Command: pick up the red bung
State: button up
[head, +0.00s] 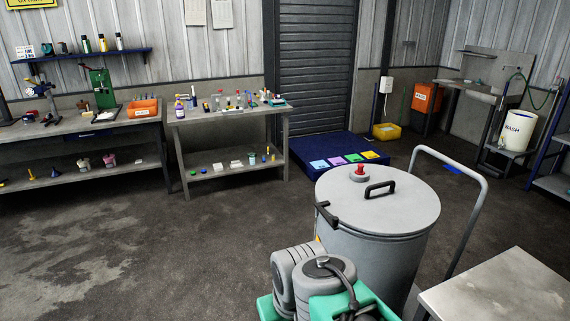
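The red bung (359,169) stands upright in a round grey collar on the lid of a large grey drum (375,260). It is near the far left part of the lid, just left of the black lid handle (380,189). Nothing touches the bung from above, and its top is in plain sight. My gripper is not seen in the head view. Rounded grey and green parts at the bottom edge, in front of the drum, seem to be my arm; no fingers show there.
A black clamp (326,214) sits on the lid's left rim. A grey tubular push handle (470,167) rises right of the drum. A bare grey table (505,290) is at bottom right. Benches stand along the back wall. The floor at left is clear.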

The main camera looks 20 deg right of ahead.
aim_at(360, 171)
jog(key=u, duration=0.6)
jog(key=i, duration=2.55)
jog(key=z, duration=1.35)
jog(key=i, duration=0.75)
jog(key=z, duration=0.6)
